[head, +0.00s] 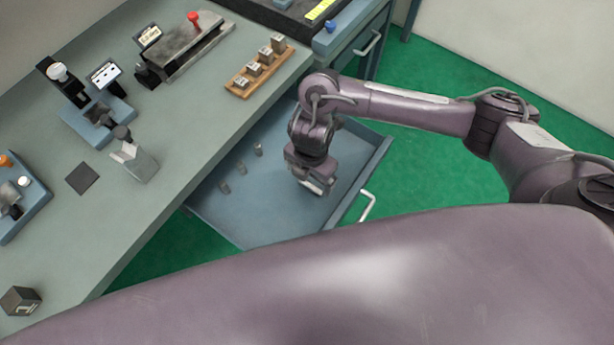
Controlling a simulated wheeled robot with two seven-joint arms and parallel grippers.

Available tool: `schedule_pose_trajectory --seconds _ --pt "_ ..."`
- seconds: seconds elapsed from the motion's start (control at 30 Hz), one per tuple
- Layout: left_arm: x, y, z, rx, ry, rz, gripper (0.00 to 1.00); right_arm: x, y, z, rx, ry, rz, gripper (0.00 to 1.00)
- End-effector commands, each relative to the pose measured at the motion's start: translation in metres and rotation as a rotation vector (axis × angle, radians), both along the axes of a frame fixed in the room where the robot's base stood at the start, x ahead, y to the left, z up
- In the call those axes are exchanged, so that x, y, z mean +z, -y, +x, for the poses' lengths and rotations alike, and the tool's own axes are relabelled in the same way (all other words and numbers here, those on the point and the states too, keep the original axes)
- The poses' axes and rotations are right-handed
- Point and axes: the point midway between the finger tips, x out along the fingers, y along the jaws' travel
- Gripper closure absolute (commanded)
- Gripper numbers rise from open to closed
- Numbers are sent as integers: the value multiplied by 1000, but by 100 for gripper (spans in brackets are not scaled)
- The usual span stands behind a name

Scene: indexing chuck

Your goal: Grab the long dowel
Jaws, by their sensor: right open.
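Three small grey dowels stand in the open blue drawer: a near one (225,187), a middle one (241,167) and a far one (258,149). They look close in size, so I cannot tell for sure which is the long one. My right gripper (318,187) points down over the right part of the drawer (270,215), to the right of the dowels and apart from them. It is open, and I see nothing held in it. My left gripper is out of view.
The grey-green workbench (160,210) overhangs the drawer's left side. On it are a wooden rack (256,72) with several metal blocks, a vise with a red knob (193,18), a blue fixture (97,117) and a dark cube (20,300). The drawer handle (367,205) sticks out at right.

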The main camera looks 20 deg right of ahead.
Motion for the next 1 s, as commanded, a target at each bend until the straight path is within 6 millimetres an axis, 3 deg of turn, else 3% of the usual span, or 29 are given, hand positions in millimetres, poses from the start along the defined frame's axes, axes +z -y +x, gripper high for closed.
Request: schedule_pose_trajectory --seconds 0.1,0.5,0.6,0.93,1.0 --pt "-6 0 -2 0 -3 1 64 -8 9 0 9 -12 -26 6" --pt "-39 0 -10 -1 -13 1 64 -61 8 9 6 -12 -22 6" --pt "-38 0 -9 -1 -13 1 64 -71 9 10 9 -12 -24 6" --pt "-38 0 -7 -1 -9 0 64 -78 9 11 10 -8 -24 6" --pt "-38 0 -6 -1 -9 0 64 -78 9 11 10 -8 -24 14"
